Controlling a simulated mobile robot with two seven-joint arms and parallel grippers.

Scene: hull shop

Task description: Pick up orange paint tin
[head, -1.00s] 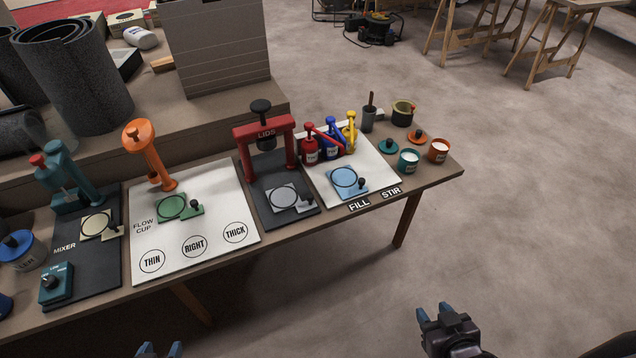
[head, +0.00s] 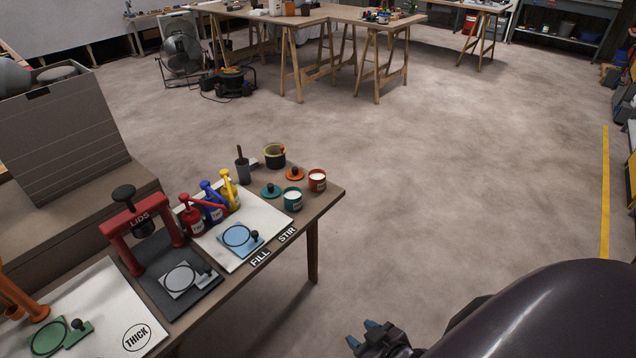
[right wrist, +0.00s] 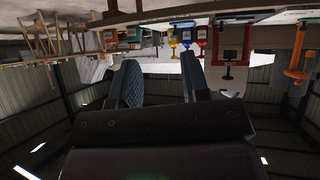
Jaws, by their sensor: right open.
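The orange paint tin (head: 317,181) stands upright and open near the right corner of the bench, with pale paint inside. Its likely lid, an orange disc with a dark knob (head: 295,174), lies just left of it. A teal tin (head: 293,200) stands close by at its lower left. My right gripper (head: 361,334) is at the bottom of the head view, in front of the bench and well apart from the tin. In the right wrist view its two fingers (right wrist: 162,82) are spread with nothing between them. My left gripper is out of view.
A teal lid (head: 271,190), an olive pot (head: 274,156) and a dark cup with a stick (head: 243,171) stand near the tin. Red, blue and yellow pump bottles (head: 213,206) and a red lid press (head: 142,222) are farther left. The floor right of the bench is clear.

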